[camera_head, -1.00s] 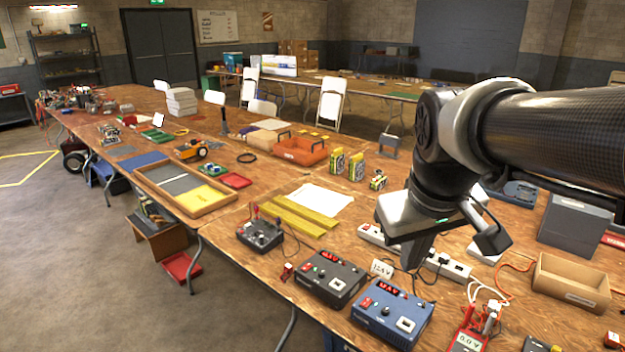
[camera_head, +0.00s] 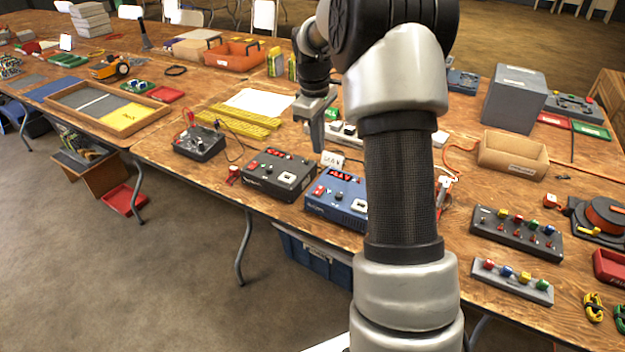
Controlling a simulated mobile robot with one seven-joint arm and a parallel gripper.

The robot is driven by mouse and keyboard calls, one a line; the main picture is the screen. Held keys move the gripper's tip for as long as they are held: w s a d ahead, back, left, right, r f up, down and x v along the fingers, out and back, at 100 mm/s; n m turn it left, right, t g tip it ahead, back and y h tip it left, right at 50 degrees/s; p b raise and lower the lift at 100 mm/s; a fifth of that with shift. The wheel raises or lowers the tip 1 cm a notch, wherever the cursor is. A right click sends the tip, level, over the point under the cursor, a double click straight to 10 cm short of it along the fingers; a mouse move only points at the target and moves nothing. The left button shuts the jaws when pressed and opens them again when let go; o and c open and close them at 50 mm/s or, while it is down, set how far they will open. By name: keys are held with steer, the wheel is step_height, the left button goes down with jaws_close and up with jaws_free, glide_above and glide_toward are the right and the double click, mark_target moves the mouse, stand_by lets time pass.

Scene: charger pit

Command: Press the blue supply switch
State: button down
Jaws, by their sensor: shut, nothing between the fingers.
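The blue supply (camera_head: 336,207) stands on the wooden table near its front edge, with a lit red display (camera_head: 347,173). A red switch (camera_head: 319,190) is at the left of its top panel, and a white square part (camera_head: 359,205) is at the right. My arm covers the supply's right side. My gripper (camera_head: 314,150) points down behind and above the supply, with its fingers shut and empty. It appears apart from the supply.
A black supply (camera_head: 279,175) stands close on the left, with a smaller black box (camera_head: 199,142) beyond it. A white label card (camera_head: 332,160) and power strip (camera_head: 345,133) are behind. A cardboard tray (camera_head: 512,155) and switch panel (camera_head: 516,232) are right.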

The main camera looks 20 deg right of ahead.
mark_target(321, 187)
steer(key=f, duration=0.4)
steer(key=d+f+b, duration=0.1)
steer(key=f, duration=0.4)
steer(key=w+f+b, duration=0.1)
steer(key=f, duration=0.3)
steer(key=shift+d+f, duration=0.15)
steer(key=shift+f, duration=0.25)
